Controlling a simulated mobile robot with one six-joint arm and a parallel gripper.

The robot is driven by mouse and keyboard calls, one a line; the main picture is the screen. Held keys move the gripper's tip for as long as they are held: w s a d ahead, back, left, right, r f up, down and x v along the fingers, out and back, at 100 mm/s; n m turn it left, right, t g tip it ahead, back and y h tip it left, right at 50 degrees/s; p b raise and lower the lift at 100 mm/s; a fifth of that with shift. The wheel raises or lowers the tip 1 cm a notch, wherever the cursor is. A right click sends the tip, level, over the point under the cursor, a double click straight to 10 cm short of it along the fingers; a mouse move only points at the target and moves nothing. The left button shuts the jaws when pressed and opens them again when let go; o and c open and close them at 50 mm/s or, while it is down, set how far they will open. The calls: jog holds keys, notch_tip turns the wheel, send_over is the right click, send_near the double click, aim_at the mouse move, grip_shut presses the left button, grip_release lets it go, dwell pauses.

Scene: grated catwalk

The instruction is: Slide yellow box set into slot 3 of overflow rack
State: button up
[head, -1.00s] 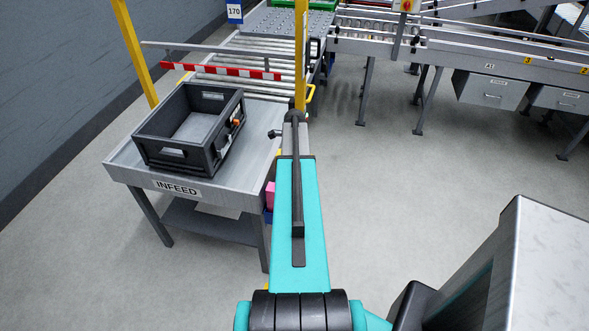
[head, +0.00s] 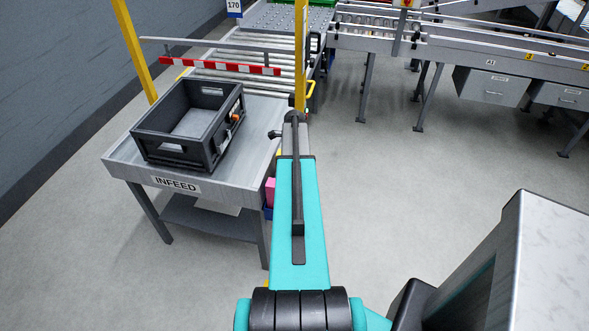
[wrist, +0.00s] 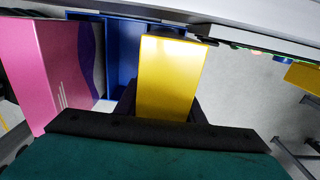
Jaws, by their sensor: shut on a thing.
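The yellow box set (wrist: 168,75) shows in the wrist view, between the dark fingers of my gripper (wrist: 162,110), which is shut on it. A blue open-fronted holder (wrist: 120,55) stands behind and to the left of the yellow box. I cannot tell whether the two touch. A pink box (wrist: 45,70) with a purple wavy band stands left of the blue holder. In the head view my arm hides my gripper and the yellow box; slivers of pink (head: 270,190) and blue (head: 268,212) show beside the arm. No slot numbers or overflow rack label can be read.
The INFEED table (head: 235,180) stands left of my arm, with a black tote (head: 185,150) on it. A roller conveyor (head: 245,60) with a red-white bar (head: 220,68) lies behind. Grey floor (head: 420,180) is open to the right. A long pale edge (wrist: 240,25) crosses the top of the wrist view.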

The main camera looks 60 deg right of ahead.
jog(key=shift+f+b, duration=0.45)
jog(key=shift+f, duration=0.55)
jog(key=o, duration=1.8)
jog(key=shift+o, duration=0.2)
jog(key=shift+r, duration=0.1)
notch_tip(320, 180, up, 8)
jog(key=p, duration=0.4)
dwell(0.5)
